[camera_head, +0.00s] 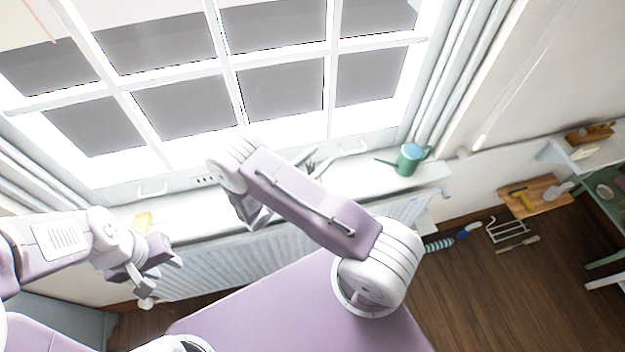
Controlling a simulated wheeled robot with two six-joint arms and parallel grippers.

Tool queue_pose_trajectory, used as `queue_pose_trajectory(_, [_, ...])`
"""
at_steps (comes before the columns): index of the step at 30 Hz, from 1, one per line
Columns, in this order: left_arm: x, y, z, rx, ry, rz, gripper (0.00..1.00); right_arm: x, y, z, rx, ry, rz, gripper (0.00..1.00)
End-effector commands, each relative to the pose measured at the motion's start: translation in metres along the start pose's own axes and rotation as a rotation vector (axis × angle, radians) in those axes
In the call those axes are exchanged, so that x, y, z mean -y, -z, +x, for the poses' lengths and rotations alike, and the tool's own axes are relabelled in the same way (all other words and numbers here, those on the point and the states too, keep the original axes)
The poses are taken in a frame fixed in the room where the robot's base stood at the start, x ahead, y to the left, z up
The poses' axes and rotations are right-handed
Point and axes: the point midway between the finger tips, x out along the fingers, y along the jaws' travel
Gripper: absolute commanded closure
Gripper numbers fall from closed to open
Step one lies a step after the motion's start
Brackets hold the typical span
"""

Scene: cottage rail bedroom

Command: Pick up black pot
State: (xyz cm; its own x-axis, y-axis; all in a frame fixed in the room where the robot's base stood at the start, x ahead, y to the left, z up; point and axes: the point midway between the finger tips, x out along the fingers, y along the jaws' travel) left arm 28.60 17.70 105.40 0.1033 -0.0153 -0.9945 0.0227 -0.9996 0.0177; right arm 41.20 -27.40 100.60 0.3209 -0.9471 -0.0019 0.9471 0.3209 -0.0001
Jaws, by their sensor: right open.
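I cannot make out a black pot in the head view; my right arm covers part of the windowsill (355,180). My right gripper (314,163) is over the sill close to the window, partly hidden behind my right arm's links. Its fingers are apart, and I see nothing between them. My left gripper (162,282) is at the lower left in front of the radiator, pointing down and right. I see nothing held in it, but its jaw opening is unclear.
A green watering can (408,160) stands on the sill's right end. Below is a white radiator (225,262). A wooden board with tools (536,196), a white rack (507,230) and a brush (450,240) lie at right.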

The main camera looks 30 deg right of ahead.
Motion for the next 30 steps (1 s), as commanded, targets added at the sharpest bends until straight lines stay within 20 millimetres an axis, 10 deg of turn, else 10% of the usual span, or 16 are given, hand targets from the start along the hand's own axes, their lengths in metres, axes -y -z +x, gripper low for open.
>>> queue_pose_trajectory(3, [0.0000, -0.0001, 0.0007, 0.000, 0.000, 0.000, 0.64, -0.0001, 0.0005, -0.0004, 0.000, 0.000, 0.000, 0.57])
queue_pose_trajectory(8, [0.0000, -0.0001, 0.0007, 0.000, 0.000, 0.000, 0.64, 0.0000, 0.0004, -0.0005, 0.000, 0.000, 0.000, 1.00])
queue_pose_trajectory(30, [0.0000, -0.0001, 0.0006, 0.000, 0.000, 0.000, 0.64, 0.0000, 0.0001, -0.0006, 0.001, 0.001, 0.001, 1.00])
